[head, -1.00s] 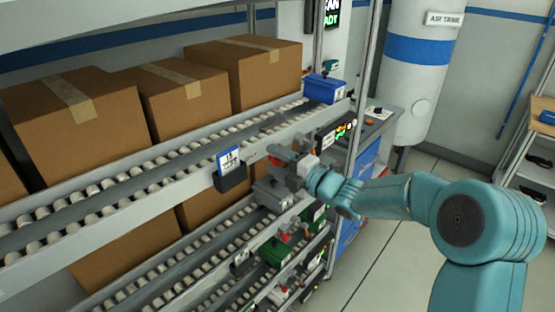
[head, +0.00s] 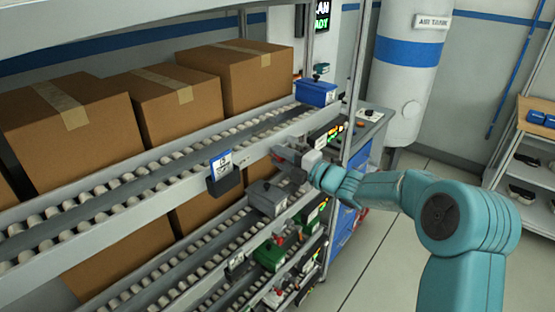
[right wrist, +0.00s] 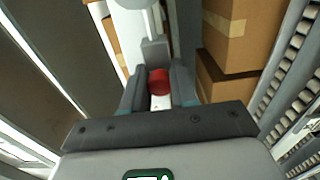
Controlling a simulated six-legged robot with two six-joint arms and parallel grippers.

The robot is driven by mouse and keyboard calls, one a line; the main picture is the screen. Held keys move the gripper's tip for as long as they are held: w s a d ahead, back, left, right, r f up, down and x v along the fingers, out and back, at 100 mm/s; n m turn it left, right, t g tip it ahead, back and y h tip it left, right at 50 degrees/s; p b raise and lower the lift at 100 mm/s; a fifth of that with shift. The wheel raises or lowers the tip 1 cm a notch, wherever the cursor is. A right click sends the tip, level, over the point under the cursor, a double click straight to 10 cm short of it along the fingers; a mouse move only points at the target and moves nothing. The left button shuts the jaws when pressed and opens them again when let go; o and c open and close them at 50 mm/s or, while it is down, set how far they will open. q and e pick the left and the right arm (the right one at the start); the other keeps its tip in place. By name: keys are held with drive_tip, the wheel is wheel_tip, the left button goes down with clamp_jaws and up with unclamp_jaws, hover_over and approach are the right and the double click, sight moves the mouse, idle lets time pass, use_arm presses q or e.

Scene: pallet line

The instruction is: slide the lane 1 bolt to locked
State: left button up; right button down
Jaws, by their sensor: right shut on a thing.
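The bolt has a red knob (right wrist: 159,82), seen in the right wrist view between my fingers, with a grey block and a pale rod beyond it. My right gripper (right wrist: 158,88) is shut on this knob. In the head view my right gripper (head: 291,156) is at the front rail of the upper roller lane, right of the blue-and-white lane card (head: 221,165). There the fingers largely hide the bolt, so I cannot tell its locked or unlocked position. The card's lettering is too small to read surely. My left gripper is not in view.
Cardboard boxes (head: 155,108) stand on the upper lane, with a blue bin (head: 316,94) at its far end. A grey bin (head: 267,197) and a green bin (head: 271,254) are below the gripper. Open floor (head: 385,270) lies to the right.

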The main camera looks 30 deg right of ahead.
drive_tip(key=c, duration=0.9)
unclamp_jaws()
drive_tip(key=shift+d+r, duration=0.1)
drive_tip(key=shift+d, duration=0.15)
drive_tip(key=shift+c, duration=0.2)
drive_tip(key=shift+w+d, duration=0.1)
drive_tip(key=shift+s, duration=0.2)
drive_tip(key=b+v, duration=0.4)
drive_tip(key=v, duration=1.2)
drive_tip(key=shift+b, duration=0.35)
